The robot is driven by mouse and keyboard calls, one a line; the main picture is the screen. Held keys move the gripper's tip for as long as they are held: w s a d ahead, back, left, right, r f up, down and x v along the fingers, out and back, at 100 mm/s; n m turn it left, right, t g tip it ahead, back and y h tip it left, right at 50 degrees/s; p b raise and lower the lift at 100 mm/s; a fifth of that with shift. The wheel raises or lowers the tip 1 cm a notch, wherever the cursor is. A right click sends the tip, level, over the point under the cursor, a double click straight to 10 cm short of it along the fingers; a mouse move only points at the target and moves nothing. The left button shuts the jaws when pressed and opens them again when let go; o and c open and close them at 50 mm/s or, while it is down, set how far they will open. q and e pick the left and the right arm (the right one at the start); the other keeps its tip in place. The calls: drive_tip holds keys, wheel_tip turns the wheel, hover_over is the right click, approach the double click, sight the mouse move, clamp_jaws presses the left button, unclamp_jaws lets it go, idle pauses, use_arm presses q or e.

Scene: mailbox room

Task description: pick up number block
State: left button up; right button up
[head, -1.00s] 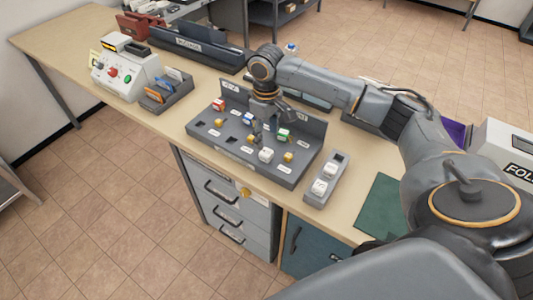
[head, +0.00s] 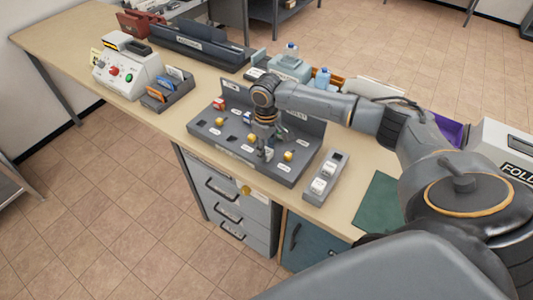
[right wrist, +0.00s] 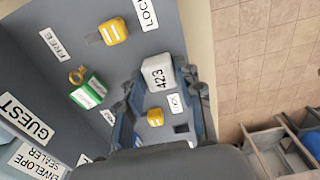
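A white number block marked 423 (right wrist: 159,72) sits on the grey panel of the slotted board (head: 215,143) and shows in the right wrist view. My right gripper (right wrist: 160,92) is open, with one finger on either side of the block; a gap shows on the left finger's side. In the head view my right gripper (head: 264,150) points down over the board's front part and mostly hides the block. My left gripper is not in view.
Yellow pieces (head: 288,155) and a green tag (right wrist: 88,92) lie close to the gripper on the board. A grey holder with white blocks (head: 325,176) stands to the right. A raised back panel (head: 300,128) borders the board. Blue-grey machine (head: 290,67) stands behind.

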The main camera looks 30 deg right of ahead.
drive_tip(key=c, duration=0.3)
drive_tip(key=shift+c, duration=0.2)
